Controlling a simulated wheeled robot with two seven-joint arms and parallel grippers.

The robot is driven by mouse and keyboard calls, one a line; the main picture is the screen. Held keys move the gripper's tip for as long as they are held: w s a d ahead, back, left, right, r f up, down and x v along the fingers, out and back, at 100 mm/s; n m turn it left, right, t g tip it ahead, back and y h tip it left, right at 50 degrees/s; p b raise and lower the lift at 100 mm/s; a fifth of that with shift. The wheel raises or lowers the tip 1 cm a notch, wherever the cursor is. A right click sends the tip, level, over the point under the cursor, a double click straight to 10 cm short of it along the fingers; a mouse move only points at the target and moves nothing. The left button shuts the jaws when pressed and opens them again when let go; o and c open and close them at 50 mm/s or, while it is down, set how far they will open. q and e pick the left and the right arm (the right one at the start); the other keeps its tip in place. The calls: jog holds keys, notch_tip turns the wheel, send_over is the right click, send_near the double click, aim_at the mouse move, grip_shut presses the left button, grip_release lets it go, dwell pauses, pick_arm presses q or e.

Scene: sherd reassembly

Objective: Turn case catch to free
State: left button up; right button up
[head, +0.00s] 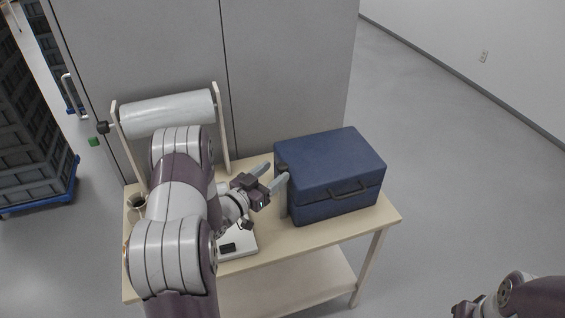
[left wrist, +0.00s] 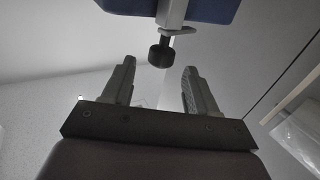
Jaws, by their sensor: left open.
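The blue case (head: 330,174) stands shut on the right part of the table, its handle (head: 355,190) on the front face. The catch is a dark round knob (left wrist: 160,55) on a grey mount at the case's side, with a small light lever beside it. In the head view the knob (head: 283,168) shows at the case's left side. My left gripper (head: 274,177) is open at that side. In the left wrist view its fingers (left wrist: 155,85) are spread with the knob just beyond the tips, between their lines, apart from both. My right arm (head: 505,300) shows at the bottom right; its fingers are not clear.
The wooden table (head: 385,214) has a bare strip at its front right. A white roll on a stand (head: 167,113) is at the back left. A white device (head: 240,246) and a cup (head: 137,203) are near my left arm. Grey cabinets (head: 290,70) stand behind.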

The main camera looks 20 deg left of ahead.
aim_at(280, 169)
pick_arm(q)
jog(key=x, duration=0.4)
jog(key=shift+w+d, duration=0.1)
jog(key=shift+w, duration=0.2)
jog(key=c, duration=0.9)
jog(key=shift+n+y, duration=0.8)
jog(key=shift+y, duration=0.4)
jog(key=shift+c, duration=0.2)
jog(key=shift+n+t+y+b, duration=0.3)
jog(key=shift+n+y, duration=0.4)
jog(key=shift+y, duration=0.4)
jog(key=o, duration=0.9)
jog(key=shift+o, duration=0.2)
